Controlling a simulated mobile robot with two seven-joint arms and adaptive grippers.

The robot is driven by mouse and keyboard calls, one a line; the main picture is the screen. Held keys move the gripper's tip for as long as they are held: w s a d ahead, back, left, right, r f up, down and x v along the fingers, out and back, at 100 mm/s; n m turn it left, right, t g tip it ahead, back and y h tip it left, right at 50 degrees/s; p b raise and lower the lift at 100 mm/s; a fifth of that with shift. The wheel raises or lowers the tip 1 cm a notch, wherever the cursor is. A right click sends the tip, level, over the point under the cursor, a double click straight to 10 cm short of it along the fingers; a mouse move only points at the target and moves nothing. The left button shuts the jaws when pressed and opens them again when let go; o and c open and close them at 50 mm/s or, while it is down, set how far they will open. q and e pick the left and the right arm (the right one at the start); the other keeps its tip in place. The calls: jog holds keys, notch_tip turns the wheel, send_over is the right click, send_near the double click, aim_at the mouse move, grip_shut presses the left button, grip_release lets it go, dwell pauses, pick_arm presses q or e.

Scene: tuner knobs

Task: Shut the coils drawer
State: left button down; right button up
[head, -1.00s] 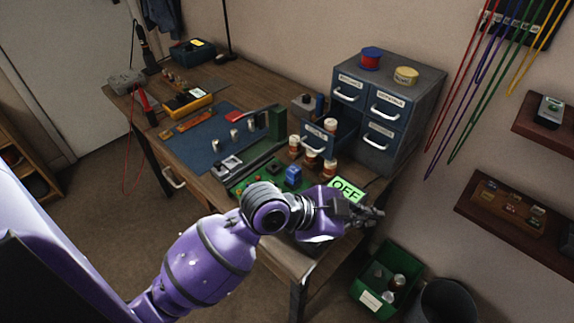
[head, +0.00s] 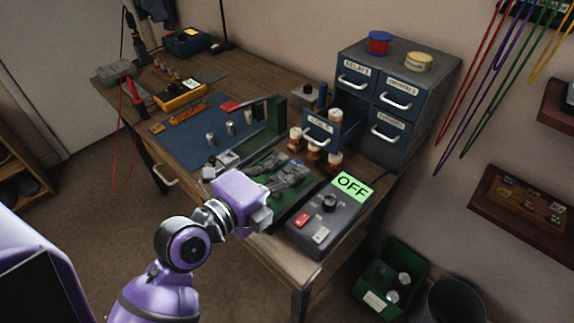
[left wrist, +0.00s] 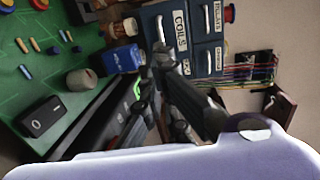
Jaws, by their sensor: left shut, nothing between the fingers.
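The coils drawer (head: 321,128) is pulled out at the lower left of the blue-grey drawer cabinet (head: 426,110). Its front has a COILS label and a white handle; it also shows in the left wrist view (left wrist: 173,22), turned sideways. Several orange-brown coils with pale tops (head: 334,160) stand close around the drawer front. My left gripper (head: 303,172) is shut and empty over the green circuit board, in front of the drawer and apart from it. In the left wrist view its fingers (left wrist: 165,62) point towards the drawer. My right gripper is out of view.
A dark box with a green OFF display (head: 333,210) stands at the table's front right, beside my gripper. A blue mat (head: 205,150) with small metal cylinders lies to the left. A green bin (head: 391,275) stands on the floor. Red and yellow spools sit on the cabinet.

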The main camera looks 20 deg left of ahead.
aim_at(321, 145)
pick_arm(q)
jog(key=x, duration=0.3)
jog(key=shift+w+d+p, duration=0.2)
jog(key=shift+w+p, duration=0.1)
jog(key=shift+w, duration=0.1)
jog(key=shift+x, duration=1.2)
jog(key=shift+w+d+f, duration=0.15)
jog(key=shift+w, duration=0.3)
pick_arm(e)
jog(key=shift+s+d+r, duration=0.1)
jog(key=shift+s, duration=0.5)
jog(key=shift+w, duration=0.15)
pick_arm(q)
jog(key=x, duration=0.4)
jog(key=shift+w+d+r+p, duration=0.15)
jog(key=shift+r+p, duration=0.05)
jog(key=shift+p, duration=0.15)
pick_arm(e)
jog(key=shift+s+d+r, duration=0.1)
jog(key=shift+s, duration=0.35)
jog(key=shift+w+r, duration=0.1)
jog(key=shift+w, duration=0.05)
